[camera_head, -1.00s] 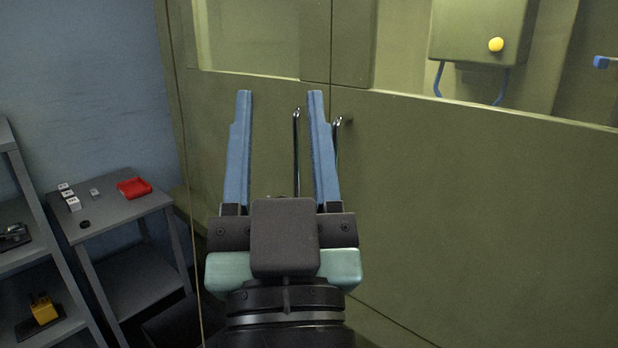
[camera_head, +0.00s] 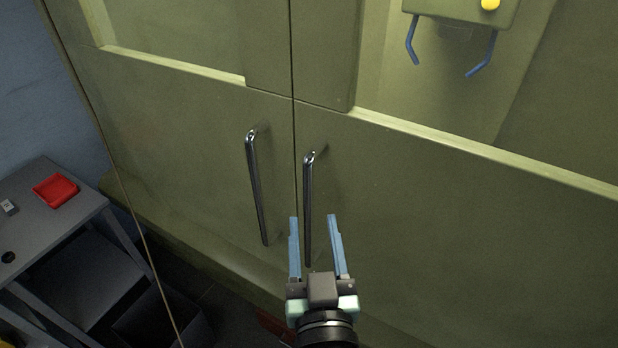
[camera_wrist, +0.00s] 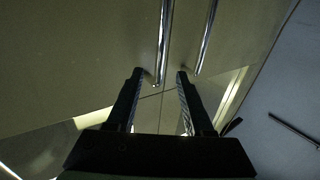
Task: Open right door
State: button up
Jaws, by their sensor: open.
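The right door (camera_head: 450,220) of the olive-green cabinet is closed, level with the left door (camera_head: 190,140) along the seam. Its upright chrome bar handle (camera_head: 308,205) stands just right of the seam. My gripper (camera_head: 313,216) is open at the handle's lower part, fingers pointing up in the head view. The bar appears between the two blue fingers there. In the wrist view the right door handle (camera_wrist: 164,40) also lines up with the gap between the fingers (camera_wrist: 160,74). Neither finger clearly touches it, and the exact depth is hard to tell.
The left door handle (camera_head: 256,190) stands close by, left of the seam. Windows sit in the upper doors, with a box with a yellow knob (camera_head: 489,4) behind the right one. A grey side table (camera_head: 60,225) with a red tray (camera_head: 55,191) stands at lower left.

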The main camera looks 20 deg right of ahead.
aim_at(309, 190)
jog(key=p+x, duration=0.2)
jog(key=x, duration=0.7)
jog(key=shift+w+p, duration=0.2)
jog(key=shift+p, duration=0.2)
grip_shut()
dwell(0.9)
